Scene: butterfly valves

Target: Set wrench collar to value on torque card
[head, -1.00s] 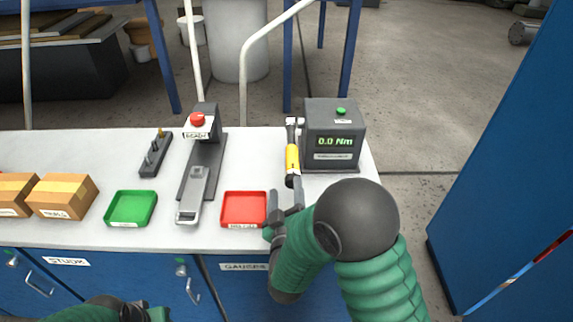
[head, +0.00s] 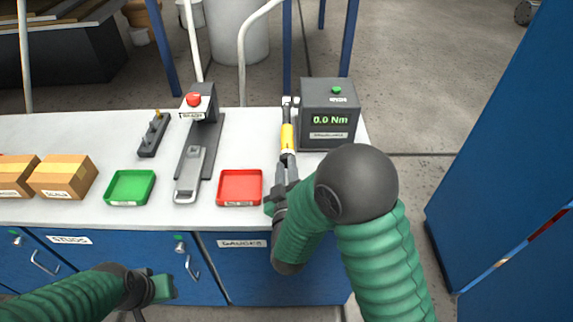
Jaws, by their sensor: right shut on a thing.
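The torque wrench (head: 288,135), with a yellow band and a dark handle, lies on the white bench just left of the grey torque tester (head: 329,112). The tester's screen reads 0.0 Nm. My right gripper (head: 286,172) is shut on the near end of the wrench. The wrench's collar and scale are too small to read. My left gripper (head: 160,290) is low in front of the bench, away from the objects; its jaws are too unclear to tell. I cannot make out a torque card.
A red tray (head: 240,199) and a green tray (head: 108,198) lie on the bench. Between them stands a grey device with a red button (head: 194,100). A small dark pegged block (head: 153,134) and cardboard boxes (head: 62,188) are further left. A blue cabinet stands at right.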

